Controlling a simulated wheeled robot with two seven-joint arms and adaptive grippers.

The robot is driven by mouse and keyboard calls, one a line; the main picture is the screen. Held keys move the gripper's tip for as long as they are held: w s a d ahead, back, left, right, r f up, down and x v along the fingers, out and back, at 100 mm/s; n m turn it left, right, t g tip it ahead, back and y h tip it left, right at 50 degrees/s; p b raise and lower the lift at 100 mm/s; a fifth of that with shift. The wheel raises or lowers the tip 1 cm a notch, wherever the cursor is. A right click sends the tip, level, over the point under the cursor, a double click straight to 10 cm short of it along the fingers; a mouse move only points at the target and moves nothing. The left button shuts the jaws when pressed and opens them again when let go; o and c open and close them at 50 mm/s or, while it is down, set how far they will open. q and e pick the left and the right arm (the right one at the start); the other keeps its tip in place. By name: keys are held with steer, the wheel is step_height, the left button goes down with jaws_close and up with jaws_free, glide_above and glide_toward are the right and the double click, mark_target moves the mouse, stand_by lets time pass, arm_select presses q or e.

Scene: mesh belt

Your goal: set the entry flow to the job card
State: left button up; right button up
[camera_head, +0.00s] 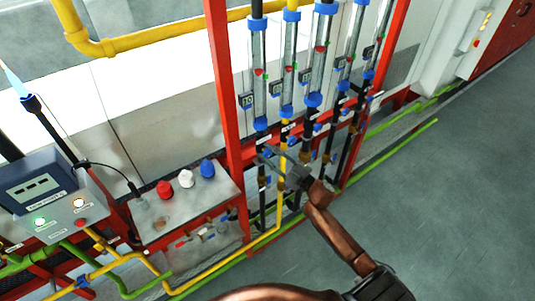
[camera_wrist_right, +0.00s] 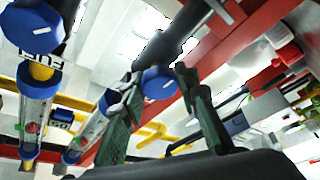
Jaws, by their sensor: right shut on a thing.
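Several upright glass flow tubes with blue end fittings stand in the red frame, the leftmost tube (camera_head: 259,75) among them. Small dark tags with digits hang beside tubes; one tag (camera_head: 246,100) seems to read 10. My right gripper (camera_head: 268,157) is at the lower end of the leftmost line, below its blue fitting (camera_head: 261,124). In the right wrist view, a blue knob (camera_wrist_right: 158,83) on a black pipe sits between the fingertips of my right gripper (camera_wrist_right: 156,85), which is shut on it. The float's exact reading is too small to tell. My left gripper is out of view.
A grey control box (camera_head: 62,205) with a display and lit buttons stands at left. Next to it, a panel (camera_head: 220,180) carries red, white and blue caps. Yellow and green pipes run low in front. A red post (camera_head: 222,70) rises left of the tubes. The floor at right is clear.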

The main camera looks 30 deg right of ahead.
steer(key=o, duration=1.2)
steer(key=v, duration=1.2)
steer(key=shift+r, duration=0.1)
